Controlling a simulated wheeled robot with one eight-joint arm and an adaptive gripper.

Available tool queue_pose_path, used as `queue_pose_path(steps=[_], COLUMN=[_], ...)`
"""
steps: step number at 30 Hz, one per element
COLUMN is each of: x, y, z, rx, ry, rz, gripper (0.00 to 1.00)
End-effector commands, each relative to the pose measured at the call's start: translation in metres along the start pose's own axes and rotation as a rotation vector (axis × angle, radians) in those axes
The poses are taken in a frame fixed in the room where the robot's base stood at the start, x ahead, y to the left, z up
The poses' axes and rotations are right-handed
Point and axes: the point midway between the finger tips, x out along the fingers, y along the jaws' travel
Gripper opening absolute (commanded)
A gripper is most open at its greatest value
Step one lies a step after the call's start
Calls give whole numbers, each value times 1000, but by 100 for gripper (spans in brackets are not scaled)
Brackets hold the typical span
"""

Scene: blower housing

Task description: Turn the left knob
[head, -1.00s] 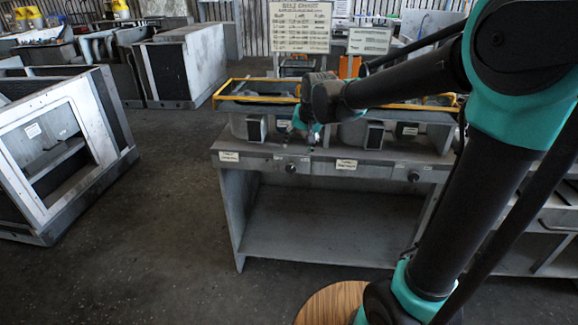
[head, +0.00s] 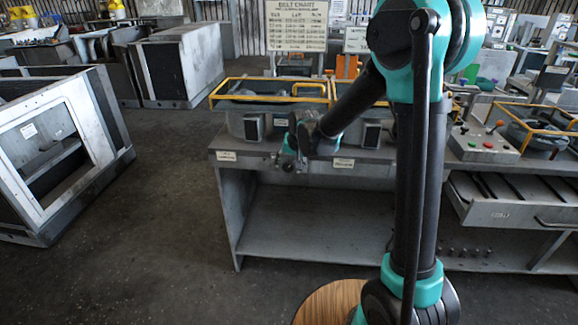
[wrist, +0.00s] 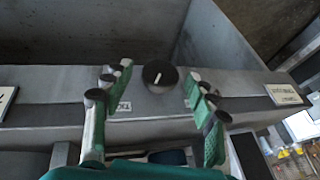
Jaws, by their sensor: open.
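The left knob (wrist: 160,76) is round and black with a white pointer line. In the wrist view it sits on the grey front rail of the bench, between my gripper's fingers and a little beyond their tips. My gripper (wrist: 158,92) is open, with green and grey fingers on either side of the knob, apart from it. In the head view my gripper (head: 290,160) is at the bench's front edge, left of centre. The knob shows there only in small part, if at all, behind the gripper. The right knob is hidden behind my arm in the head view.
The grey bench (head: 310,215) has an open lower shelf. White labels (head: 227,156) are on its front rail. Blower housings with yellow frames (head: 270,88) stand on top. A control box with coloured buttons (head: 488,137) is at the right. The floor left of the bench is clear.

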Motion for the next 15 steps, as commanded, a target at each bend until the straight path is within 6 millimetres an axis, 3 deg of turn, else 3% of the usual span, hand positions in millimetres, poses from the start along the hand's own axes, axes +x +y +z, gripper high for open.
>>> queue_pose_path(steps=[10, 15], x=[3, 3], y=[0, 0], z=[0, 0], rx=[0, 0], ry=[0, 0], rz=[0, 0], gripper=[57, 36])
